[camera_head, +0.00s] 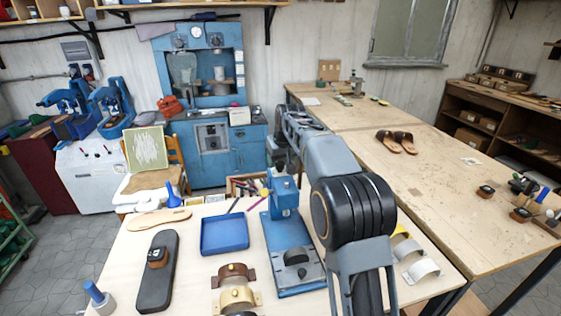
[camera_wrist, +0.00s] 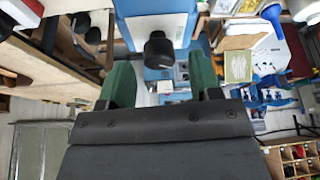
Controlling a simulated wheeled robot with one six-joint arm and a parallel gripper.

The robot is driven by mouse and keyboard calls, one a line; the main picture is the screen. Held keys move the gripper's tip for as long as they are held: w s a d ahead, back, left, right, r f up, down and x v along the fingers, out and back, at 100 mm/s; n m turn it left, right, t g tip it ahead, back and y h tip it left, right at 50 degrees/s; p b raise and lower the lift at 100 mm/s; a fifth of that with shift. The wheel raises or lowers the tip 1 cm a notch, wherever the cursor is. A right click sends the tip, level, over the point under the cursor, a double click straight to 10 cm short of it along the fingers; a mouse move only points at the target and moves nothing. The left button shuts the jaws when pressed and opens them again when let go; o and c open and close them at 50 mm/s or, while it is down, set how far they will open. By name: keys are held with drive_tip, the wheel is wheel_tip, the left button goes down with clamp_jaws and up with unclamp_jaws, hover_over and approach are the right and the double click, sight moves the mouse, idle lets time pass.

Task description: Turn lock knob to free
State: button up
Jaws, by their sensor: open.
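In the wrist view, a black rounded knob (camera_wrist: 160,48) stands out in front of a pale plate with blue edges. It looks like the lock knob, but I cannot read its setting. My gripper (camera_wrist: 161,78) shows two green fingers, apart and empty, one on either side of the knob in the picture. I cannot tell how far the knob is from the fingertips. In the head view, a blue bench device (camera_head: 268,232) with a dark half-round part on its base stands left of my arm. My gripper is not visible in that view.
On the near table are a blue tray (camera_head: 224,233), a dark sole-shaped board (camera_head: 157,290), brown and cream curved pieces (camera_head: 237,299) and pale arched pieces (camera_head: 422,269). Sandals (camera_head: 397,141) lie on the long bench (camera_head: 440,190). A blue cabinet machine (camera_head: 205,150) stands behind.

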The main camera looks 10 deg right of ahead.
drive_tip(key=shift+w+f, duration=0.25)
drive_tip(key=shift+f, duration=0.4)
drive_tip(key=c, duration=0.9)
drive_tip(key=shift+r+n, duration=0.1)
drive_tip(key=shift+n, duration=0.2)
drive_tip(key=n+y+p, duration=0.1)
drive_tip(key=n, duration=0.1)
drive_tip(key=shift+n, duration=0.4)
drive_tip(key=shift+d+n+g+y+p, duration=0.1)
drive_tip(key=shift+n+g+y+p, duration=0.25)
drive_tip(key=shift+n, duration=0.6)
drive_tip(key=shift+n+g+y+p, duration=0.15)
drive_tip(key=shift+n+y+p, duration=0.35)
drive_tip(key=shift+n, duration=0.45)
